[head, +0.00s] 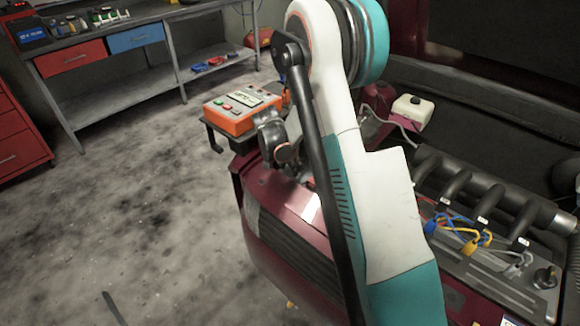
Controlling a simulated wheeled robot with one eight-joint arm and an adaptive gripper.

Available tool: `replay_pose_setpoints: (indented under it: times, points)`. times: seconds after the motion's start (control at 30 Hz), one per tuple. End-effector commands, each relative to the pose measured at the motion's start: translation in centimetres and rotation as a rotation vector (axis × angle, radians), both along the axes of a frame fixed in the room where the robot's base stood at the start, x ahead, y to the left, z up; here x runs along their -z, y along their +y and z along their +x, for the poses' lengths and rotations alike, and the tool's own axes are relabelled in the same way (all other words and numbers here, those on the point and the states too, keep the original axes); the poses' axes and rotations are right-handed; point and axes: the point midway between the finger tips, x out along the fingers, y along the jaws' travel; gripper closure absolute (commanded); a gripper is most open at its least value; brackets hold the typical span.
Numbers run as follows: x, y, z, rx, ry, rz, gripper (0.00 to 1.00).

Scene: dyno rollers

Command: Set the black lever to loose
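No lever that I can name with certainty as the black lever shows in the head view. A long black bar runs down in front of my white and teal arm from a round pivot near the top; I cannot tell whether it is part of me. A short dark stick (114,308) shows at the lower left, also unclear. My arm fills the middle of the view and covers much of the dark red machine (290,205). A grey rounded part shows beside the orange control box (238,108), possibly my wrist. My gripper's fingers are not visible.
The orange box has buttons and a small display. An engine with black pipes (490,195) and coloured wires (465,235) stands at the right. A workbench (130,85) with drawers and a red cabinet (18,140) stand at the left.

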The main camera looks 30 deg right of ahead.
Motion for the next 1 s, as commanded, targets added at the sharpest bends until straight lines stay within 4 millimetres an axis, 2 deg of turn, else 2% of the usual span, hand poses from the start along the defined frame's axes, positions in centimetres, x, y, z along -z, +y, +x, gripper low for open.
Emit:
replay_pose_setpoints:
  times: [0.23,0.4,0.77,1.0]
  points:
    - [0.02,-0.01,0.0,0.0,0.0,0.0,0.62]
    - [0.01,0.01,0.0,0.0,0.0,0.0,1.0]
    - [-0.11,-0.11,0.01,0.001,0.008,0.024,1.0]
    - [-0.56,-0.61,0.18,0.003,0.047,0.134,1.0]
